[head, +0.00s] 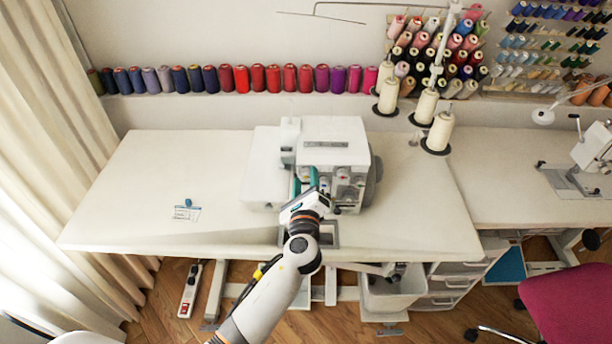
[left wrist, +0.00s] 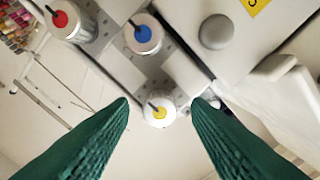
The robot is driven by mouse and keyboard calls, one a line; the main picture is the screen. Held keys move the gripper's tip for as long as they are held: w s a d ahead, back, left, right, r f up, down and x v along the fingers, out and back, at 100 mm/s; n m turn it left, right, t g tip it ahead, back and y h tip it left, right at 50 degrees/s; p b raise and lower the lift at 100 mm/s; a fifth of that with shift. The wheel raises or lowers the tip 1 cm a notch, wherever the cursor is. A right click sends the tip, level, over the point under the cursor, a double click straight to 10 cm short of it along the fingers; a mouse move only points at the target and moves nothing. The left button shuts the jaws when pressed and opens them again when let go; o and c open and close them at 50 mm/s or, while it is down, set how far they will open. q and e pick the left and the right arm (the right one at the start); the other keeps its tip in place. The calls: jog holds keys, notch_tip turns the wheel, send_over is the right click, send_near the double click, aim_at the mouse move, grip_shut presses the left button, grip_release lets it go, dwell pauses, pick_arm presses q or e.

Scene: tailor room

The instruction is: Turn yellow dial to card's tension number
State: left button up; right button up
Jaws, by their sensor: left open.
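The white sewing machine (head: 335,150) stands at the middle of the table. In the left wrist view the yellow dial (left wrist: 159,111), a white knob with a yellow centre and dark pointer, shows between my green fingertips, with a gap on each side. My left gripper (left wrist: 161,102) is open and at the machine's front; it also shows in the head view (head: 305,186), where its arm hides part of the machine. Whether the fingertips reach the dial's depth is unclear. The card (head: 186,214) lies on the table to the left; its number is too small to read. My right gripper is not in view.
The blue dial (left wrist: 143,34) and red dial (left wrist: 68,19) sit near the yellow one, with a grey round knob (left wrist: 215,32) to the right. A blue object (head: 188,202) is at the card's top edge. Thread cones (head: 426,104) stand behind right. The table's left is mostly clear.

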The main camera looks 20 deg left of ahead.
pick_arm(q)
jog(key=shift+w+a, duration=0.15)
jog(key=shift+w, duration=0.35)
grip_shut()
jog(key=shift+f, duration=0.1)
jog(key=n+b, duration=0.2)
jog(key=n, duration=0.1)
jog(key=shift+f+b, duration=0.15)
jog(key=shift+b, duration=0.25)
jog(key=shift+n+b, duration=0.95)
jog(key=shift+n, duration=0.45)
